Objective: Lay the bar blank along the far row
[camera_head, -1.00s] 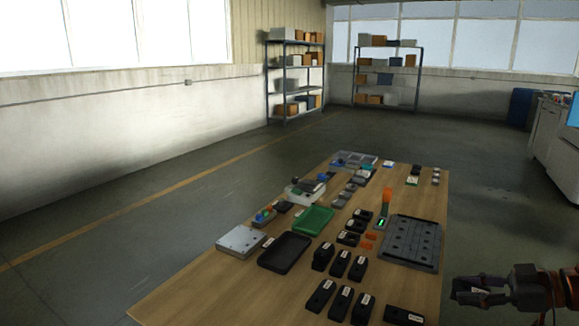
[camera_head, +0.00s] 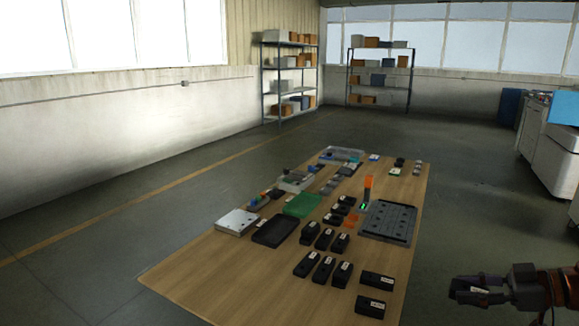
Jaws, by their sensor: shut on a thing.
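My gripper (camera_head: 470,291) is at the lower right, off the table's right side, with its fingers pointing left. It is shut on a small, pale grey piece (camera_head: 479,290) that shows between the fingers. This may be the bar blank, but the fingers hide most of it. A dark grey plate with rows of holes (camera_head: 388,222) lies on the right part of the table, apart from the gripper. I cannot tell whether its far side is the far row.
The wooden table (camera_head: 215,285) carries several labelled black blocks (camera_head: 323,269), a black tray (camera_head: 275,231), a green tray (camera_head: 302,205), a light grey plate (camera_head: 237,222) and an orange upright (camera_head: 367,187). The table's near left is bare.

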